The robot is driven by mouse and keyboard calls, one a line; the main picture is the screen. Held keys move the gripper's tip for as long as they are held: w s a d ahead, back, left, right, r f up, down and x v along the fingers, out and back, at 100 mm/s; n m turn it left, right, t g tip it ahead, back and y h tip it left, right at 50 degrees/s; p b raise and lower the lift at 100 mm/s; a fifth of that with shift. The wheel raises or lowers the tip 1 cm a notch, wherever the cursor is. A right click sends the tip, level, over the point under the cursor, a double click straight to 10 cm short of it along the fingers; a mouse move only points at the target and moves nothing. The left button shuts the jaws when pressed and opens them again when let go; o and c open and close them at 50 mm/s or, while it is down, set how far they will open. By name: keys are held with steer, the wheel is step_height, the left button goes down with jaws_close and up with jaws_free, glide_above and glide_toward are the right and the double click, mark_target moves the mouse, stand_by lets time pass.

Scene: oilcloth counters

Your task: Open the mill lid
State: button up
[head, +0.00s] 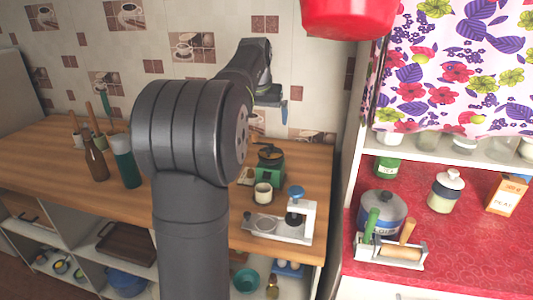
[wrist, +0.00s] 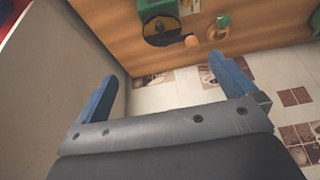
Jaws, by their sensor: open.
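The mill (head: 270,172) is a green body with a black round top (head: 270,153), standing near the back right of the wooden counter in the head view. In the wrist view its black round part (wrist: 160,30) shows at the top edge, with a wooden knob (wrist: 192,42) beside it. Whether the lid is raised is too small to tell. My gripper (head: 272,102) is above the mill, near the tiled wall. In the wrist view my gripper (wrist: 164,68) has its blue fingers wide apart with nothing between them. The mill lies beyond the fingertips.
A cream cup (head: 263,193) and a white device with a blue knob (head: 285,226) stand in front of the mill. A white cabinet side (head: 349,165) rises close on the right. Bottles (head: 124,162) stand left on the wooden counter (head: 40,150). A red pot hangs above.

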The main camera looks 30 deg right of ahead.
steer(key=shift+r, duration=0.25)
steer(key=shift+c, duration=0.2)
